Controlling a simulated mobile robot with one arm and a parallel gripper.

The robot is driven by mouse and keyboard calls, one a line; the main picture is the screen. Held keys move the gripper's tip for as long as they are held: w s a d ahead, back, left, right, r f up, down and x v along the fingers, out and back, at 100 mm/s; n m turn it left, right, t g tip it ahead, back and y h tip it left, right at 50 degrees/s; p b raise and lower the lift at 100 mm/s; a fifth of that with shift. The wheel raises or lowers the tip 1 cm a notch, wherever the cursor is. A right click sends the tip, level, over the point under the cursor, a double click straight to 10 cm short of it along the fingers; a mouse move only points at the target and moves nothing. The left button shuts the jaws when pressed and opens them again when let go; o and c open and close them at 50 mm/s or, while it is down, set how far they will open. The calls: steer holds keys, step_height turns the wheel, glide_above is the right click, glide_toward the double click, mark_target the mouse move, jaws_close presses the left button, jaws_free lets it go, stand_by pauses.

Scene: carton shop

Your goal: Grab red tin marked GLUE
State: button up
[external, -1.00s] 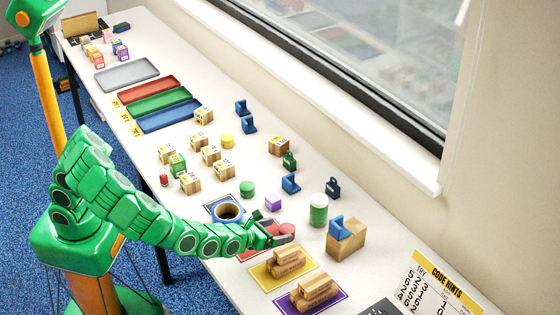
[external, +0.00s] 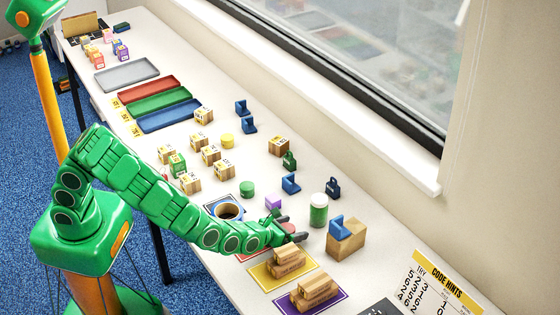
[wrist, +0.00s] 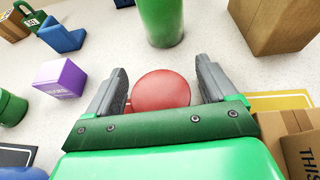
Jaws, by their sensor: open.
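The red tin (wrist: 161,90) shows its round red top in the wrist view, between the two grey fingers of my gripper (wrist: 161,74). The fingers are open, with a gap visible on both sides of the tin. Its marking cannot be read from here. In the external view my gripper (external: 285,228) is low over the table by the red mat (external: 250,257), and it hides most of the tin.
A purple cube (wrist: 60,80) and a blue block (wrist: 61,35) are to the left. A blue ring (external: 228,210) lies left.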

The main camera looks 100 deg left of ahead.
steer(key=shift+c, duration=0.4)
steer(key=c, duration=1)
steer(key=shift+r, duration=0.1)
steer(key=shift+c, duration=0.2)
